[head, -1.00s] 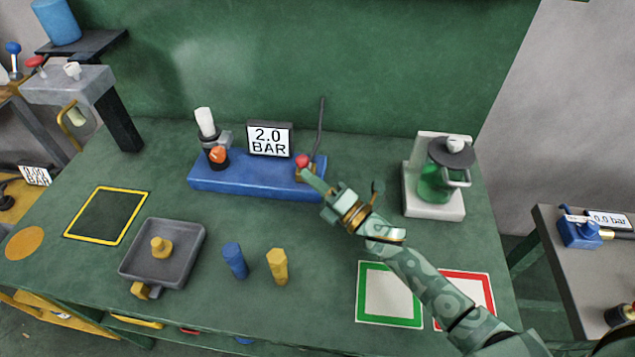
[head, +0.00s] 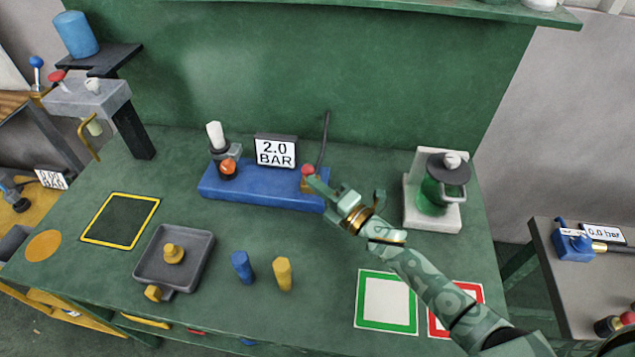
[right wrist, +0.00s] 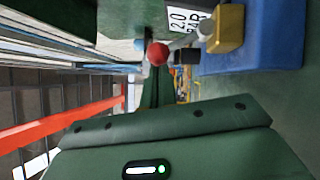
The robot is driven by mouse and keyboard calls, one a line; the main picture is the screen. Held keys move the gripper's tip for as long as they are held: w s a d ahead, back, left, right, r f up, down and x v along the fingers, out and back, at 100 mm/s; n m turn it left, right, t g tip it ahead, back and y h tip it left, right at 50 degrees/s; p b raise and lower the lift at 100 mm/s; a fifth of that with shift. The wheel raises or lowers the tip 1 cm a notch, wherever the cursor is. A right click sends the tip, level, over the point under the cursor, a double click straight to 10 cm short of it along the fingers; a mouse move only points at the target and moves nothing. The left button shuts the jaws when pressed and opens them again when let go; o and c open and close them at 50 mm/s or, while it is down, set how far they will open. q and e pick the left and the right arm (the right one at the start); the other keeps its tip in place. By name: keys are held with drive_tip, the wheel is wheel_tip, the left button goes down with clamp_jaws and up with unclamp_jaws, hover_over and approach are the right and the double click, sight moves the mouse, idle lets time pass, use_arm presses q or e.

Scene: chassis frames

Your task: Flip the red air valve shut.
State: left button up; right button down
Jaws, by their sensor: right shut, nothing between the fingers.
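The red air valve knob (head: 308,170) is at the right end of the blue base (head: 255,188), on a brass body. In the right wrist view the red knob (right wrist: 157,54) is a round ball on a short lever that sticks out sideways from the brass block (right wrist: 227,28). My right gripper (head: 316,183) is shut and empty, its tip right beside the knob on its near side. Whether it touches the knob I cannot tell. A display (head: 276,151) on the base reads 2.0 BAR. My left gripper is not in view.
A regulator with an orange knob (head: 228,167) stands on the base's left. A thin dark hose (head: 323,140) rises behind the valve. A green jar on a white stand (head: 437,187) is to the right.

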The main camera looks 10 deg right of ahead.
drive_tip(key=w+r+m+g+p, duration=0.1)
drive_tip(key=m+p, duration=0.1)
drive_tip(key=p, duration=0.1)
drive_tip(key=w+d+r+m+g+h+p, duration=0.1)
drive_tip(key=w+m+p, duration=0.1)
drive_tip(key=p, duration=0.2)
drive_tip(key=w+d+r+m+g+h+p, duration=0.1)
drive_tip(key=m+p, duration=0.1)
drive_tip(key=p, duration=0.2)
drive_tip(key=shift+w+g, duration=0.25)
drive_tip(key=shift+g, duration=0.15)
drive_tip(key=shift+r, duration=0.1)
